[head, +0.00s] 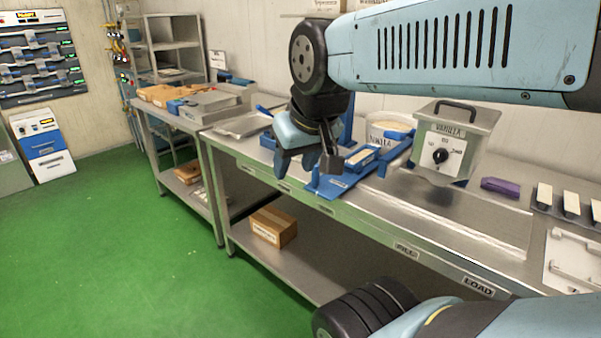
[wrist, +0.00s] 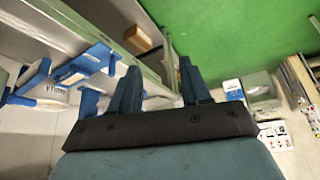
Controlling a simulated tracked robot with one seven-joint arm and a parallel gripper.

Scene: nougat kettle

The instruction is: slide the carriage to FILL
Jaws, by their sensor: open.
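A blue carriage-like piece (head: 330,187) lies on the steel bench with a small blue tray (head: 362,158) at its right side. Blue parts also show at the left of the wrist view (wrist: 85,64). I cannot tell for sure which blue part is the carriage. My gripper (head: 308,160) is open and empty, pointing down just left of and above the blue piece, partly overlapping it in the head view. In the wrist view my two fingers (wrist: 158,68) stand apart with nothing between them. A LOAD label (head: 478,286) is on the bench's front edge; another label (head: 406,248) left of it is too small to read surely.
A steel kettle box marked VANILLA (head: 455,140) with a dial stands behind the bench's front strip. A white tub (head: 390,124) is behind the blue parts. A purple block (head: 500,188) and white bars lie at right. A cardboard box (head: 273,226) sits on the lower shelf.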

